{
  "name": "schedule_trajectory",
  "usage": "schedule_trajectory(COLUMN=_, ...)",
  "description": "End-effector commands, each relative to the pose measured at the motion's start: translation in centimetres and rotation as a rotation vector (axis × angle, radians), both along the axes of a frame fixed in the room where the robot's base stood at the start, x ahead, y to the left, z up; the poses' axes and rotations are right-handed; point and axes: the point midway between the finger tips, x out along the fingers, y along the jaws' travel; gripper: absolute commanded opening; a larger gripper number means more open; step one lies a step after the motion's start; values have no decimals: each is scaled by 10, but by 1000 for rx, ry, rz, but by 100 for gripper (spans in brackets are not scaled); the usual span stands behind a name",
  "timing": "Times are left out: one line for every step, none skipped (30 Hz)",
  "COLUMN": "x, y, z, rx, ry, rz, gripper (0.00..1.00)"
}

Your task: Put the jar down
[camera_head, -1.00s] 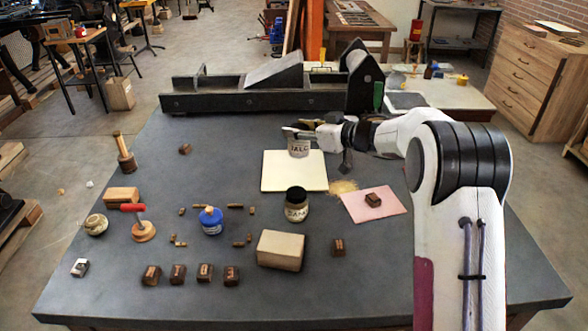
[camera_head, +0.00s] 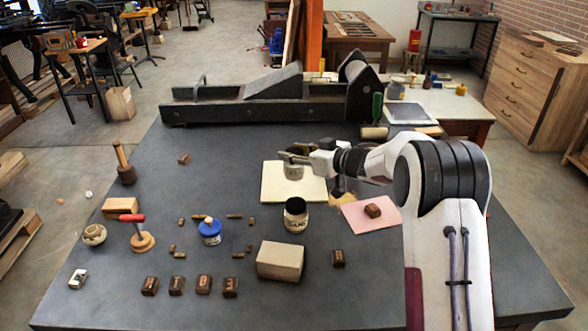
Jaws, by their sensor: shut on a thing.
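My gripper (camera_head: 290,155) reaches in from the right over the pale square board (camera_head: 275,193). It is shut on a small jar (camera_head: 294,172), whose upper part is partly hidden by the fingers. The jar is upright, over the board's upper middle. I cannot tell whether its base touches the board.
A pink sheet with a dark block (camera_head: 373,210) lies right of the board. A blue bottle (camera_head: 210,231), a wooden block (camera_head: 280,261), a red-handled stamp (camera_head: 139,235) and several lettered blocks stand in front. A long dark press (camera_head: 270,105) spans the back.

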Motion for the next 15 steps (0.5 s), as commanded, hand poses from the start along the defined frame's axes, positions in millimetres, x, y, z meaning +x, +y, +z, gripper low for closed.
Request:
schedule_trajectory(x=0, y=0, z=-6, rx=1, ry=0, rz=0, gripper=7)
schedule_trajectory(x=0, y=0, z=-8, rx=2, ry=1, rz=-1, gripper=7)
schedule_trajectory(x=0, y=0, z=-11, rx=1, ry=0, rz=0, gripper=7)
schedule_trajectory(x=0, y=0, z=-12, rx=1, ry=-1, rz=0, gripper=7)
schedule_trajectory(x=0, y=0, z=-13, rx=1, ry=-2, rz=1, gripper=7)
schedule_trajectory(x=0, y=0, z=-14, rx=1, ry=-2, rz=1, gripper=7)
schedule_trajectory(x=0, y=0, z=-14, rx=1, ry=-2, rz=1, gripper=7)
schedule_trajectory(x=0, y=0, z=-14, rx=2, ry=-3, rz=1, gripper=7)
schedule_trajectory(x=0, y=0, z=-14, rx=2, ry=-3, rz=1, gripper=7)
schedule_trajectory(x=0, y=0, z=-14, rx=2, ry=-3, rz=1, gripper=7)
schedule_trajectory(x=0, y=0, z=-14, rx=2, ry=-3, rz=1, gripper=7)
schedule_trajectory(x=0, y=0, z=-14, rx=2, ry=-3, rz=1, gripper=7)
schedule_trajectory(x=0, y=0, z=-14, rx=2, ry=-3, rz=1, gripper=7)
schedule_trajectory(x=0, y=0, z=-14, rx=2, ry=-3, rz=1, gripper=7)
schedule_trajectory(x=0, y=0, z=-15, rx=1, ry=-2, rz=1, gripper=7)
